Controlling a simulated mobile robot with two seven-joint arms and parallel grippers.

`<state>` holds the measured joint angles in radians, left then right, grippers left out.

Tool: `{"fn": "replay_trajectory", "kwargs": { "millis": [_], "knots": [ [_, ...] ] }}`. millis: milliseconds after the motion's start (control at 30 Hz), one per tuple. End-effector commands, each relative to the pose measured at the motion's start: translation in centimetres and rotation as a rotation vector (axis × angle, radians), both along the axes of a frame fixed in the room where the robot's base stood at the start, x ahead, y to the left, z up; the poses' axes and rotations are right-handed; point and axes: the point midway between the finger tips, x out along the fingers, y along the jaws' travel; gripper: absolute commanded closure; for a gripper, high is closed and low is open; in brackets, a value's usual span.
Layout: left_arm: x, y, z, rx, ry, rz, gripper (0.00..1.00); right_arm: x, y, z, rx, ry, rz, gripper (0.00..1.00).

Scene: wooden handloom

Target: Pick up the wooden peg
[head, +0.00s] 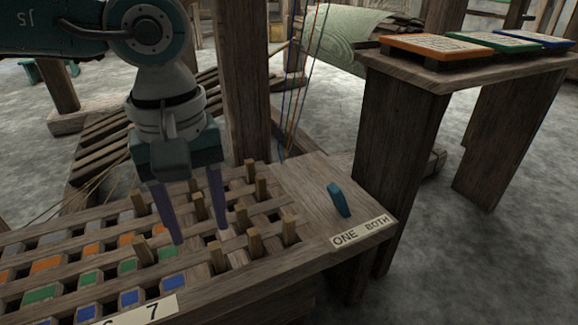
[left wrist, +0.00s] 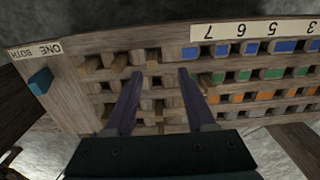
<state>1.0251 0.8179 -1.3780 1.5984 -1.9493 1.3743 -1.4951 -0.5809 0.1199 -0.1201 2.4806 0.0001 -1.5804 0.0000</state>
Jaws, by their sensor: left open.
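Pegs also show in the left wrist view, one (left wrist: 90,63) left of the fingers. Which peg the task means, I cannot tell. My left gripper (head: 200,235) is open, with its two purple fingers pointing down over the peg rows. In the left wrist view the fingers (left wrist: 160,73) are apart above the frame, with no peg clearly held. My right gripper is not in view.
A blue lever (head: 339,200) stands beside the "ONE BOTH" label (head: 361,232). Orange, green and blue blocks fill the frame's left part. A wooden post (head: 245,80) rises behind. A bench (head: 400,85) with coloured boards stands at the right.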

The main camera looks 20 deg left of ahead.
Motion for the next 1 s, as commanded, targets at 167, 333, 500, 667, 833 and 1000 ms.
{"fn": "replay_trajectory", "kwargs": {
  "millis": [167,333,500,667,833,1000],
  "knots": [
    [0.1,-0.3,-1.7,-0.002,-0.001,-0.001,0.45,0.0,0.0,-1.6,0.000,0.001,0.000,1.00],
    [0.4,-0.8,-4.3,-0.002,-0.001,-0.001,0.45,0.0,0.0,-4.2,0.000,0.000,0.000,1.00],
    [0.3,-0.8,-6.0,-0.004,0.000,-0.001,0.45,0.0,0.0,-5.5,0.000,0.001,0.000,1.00],
    [0.3,-0.9,-5.7,-0.005,-0.001,-0.001,0.45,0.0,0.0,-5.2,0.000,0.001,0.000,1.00],
    [0.3,-0.9,-5.7,-0.005,-0.001,-0.001,0.58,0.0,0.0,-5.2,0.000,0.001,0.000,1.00],
    [0.3,-0.9,-5.7,-0.005,-0.001,0.000,0.78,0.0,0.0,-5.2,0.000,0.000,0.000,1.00]
  ]
}}
